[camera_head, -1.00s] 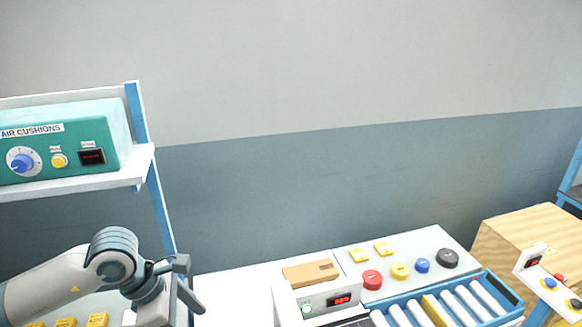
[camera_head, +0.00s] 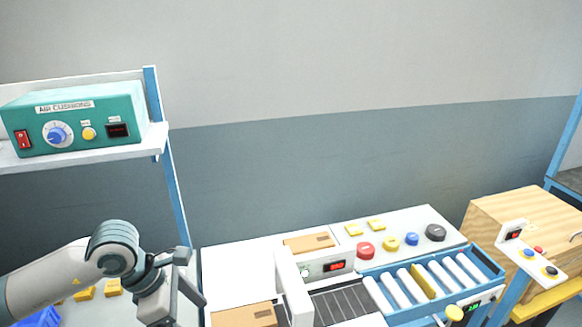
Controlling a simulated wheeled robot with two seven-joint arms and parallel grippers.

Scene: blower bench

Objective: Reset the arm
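My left arm comes in from the lower left. Its gripper (camera_head: 184,283) hangs in front of the bench's left end, with its fingers partly visible. The fingers look spread apart, and nothing shows between them. My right gripper is not in view. The green air cushions blower box (camera_head: 82,122) sits on the shelf at the upper left, with a red switch (camera_head: 22,140), a blue knob (camera_head: 57,134), a yellow button (camera_head: 89,133) and a dark display (camera_head: 117,130).
The white bench (camera_head: 232,262) carries a cardboard box (camera_head: 245,315), a scanner-like arch (camera_head: 294,290), a roller conveyor (camera_head: 440,277) and colored buttons. A wooden crate (camera_head: 525,222) stands at right. A blue bin (camera_head: 40,317) and several yellow blocks are at lower left.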

